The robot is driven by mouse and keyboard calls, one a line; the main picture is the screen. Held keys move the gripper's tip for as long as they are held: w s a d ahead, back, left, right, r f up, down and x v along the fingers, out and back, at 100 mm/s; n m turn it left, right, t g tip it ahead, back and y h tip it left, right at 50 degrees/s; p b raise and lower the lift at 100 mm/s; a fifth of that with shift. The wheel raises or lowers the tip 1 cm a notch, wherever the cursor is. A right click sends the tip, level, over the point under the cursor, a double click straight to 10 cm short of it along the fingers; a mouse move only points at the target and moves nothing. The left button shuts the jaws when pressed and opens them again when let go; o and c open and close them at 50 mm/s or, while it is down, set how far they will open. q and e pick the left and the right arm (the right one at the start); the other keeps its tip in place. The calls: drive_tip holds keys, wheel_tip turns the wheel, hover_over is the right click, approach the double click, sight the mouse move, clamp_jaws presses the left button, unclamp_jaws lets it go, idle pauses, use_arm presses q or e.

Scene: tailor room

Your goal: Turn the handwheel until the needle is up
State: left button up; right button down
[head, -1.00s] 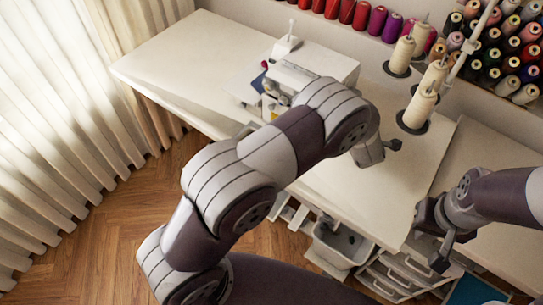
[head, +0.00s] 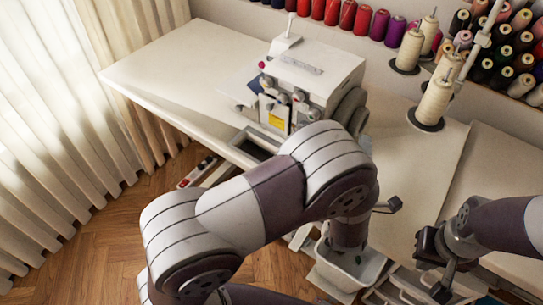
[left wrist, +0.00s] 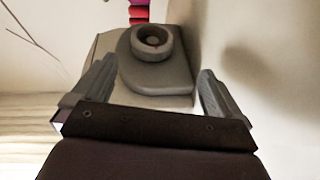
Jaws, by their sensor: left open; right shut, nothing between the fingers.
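The white sewing machine (head: 315,75) stands on the table near the back, with its front facing left and toward me. Its grey handwheel side (head: 352,108) shows at the right end, partly behind my left arm. In the left wrist view the round dark handwheel (left wrist: 152,42) sits on a grey housing, ahead of my left gripper (left wrist: 157,82). That gripper is open, with its fingers apart on either side and not touching the wheel. My right gripper (head: 440,262) is shut and empty at the lower right. The needle is too small to make out.
Cream thread cones (head: 433,103) stand right of the machine on the white table (head: 175,65). Spool racks line the back. A grey bin (head: 350,265) hangs below the table's front edge. The table's left part is clear.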

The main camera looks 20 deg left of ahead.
use_arm(q)
drive_tip(key=s+a+r+m+g+h+p, duration=0.1)
drive_tip(key=a+r+m+g+h+p, duration=0.1)
drive_tip(key=a+r+m+g+p, duration=0.45)
drive_tip(key=s+a+r+m+g+p, duration=0.1)
drive_tip(key=s+a+m+g, duration=0.2)
drive_tip(key=s+a+m, duration=0.1)
drive_tip(key=s+a+r+m+g+p, duration=0.2)
drive_tip(key=s+a+m+g, duration=0.2)
drive_tip(key=s, duration=0.5)
drive_tip(key=shift+s+a+r+m, duration=0.3)
drive_tip(key=shift+a+m, duration=0.45)
drive_tip(key=shift+m, duration=0.2)
use_arm(e)
wheel_tip(320, 180, up, 11)
drive_tip(key=shift+a+r, duration=0.1)
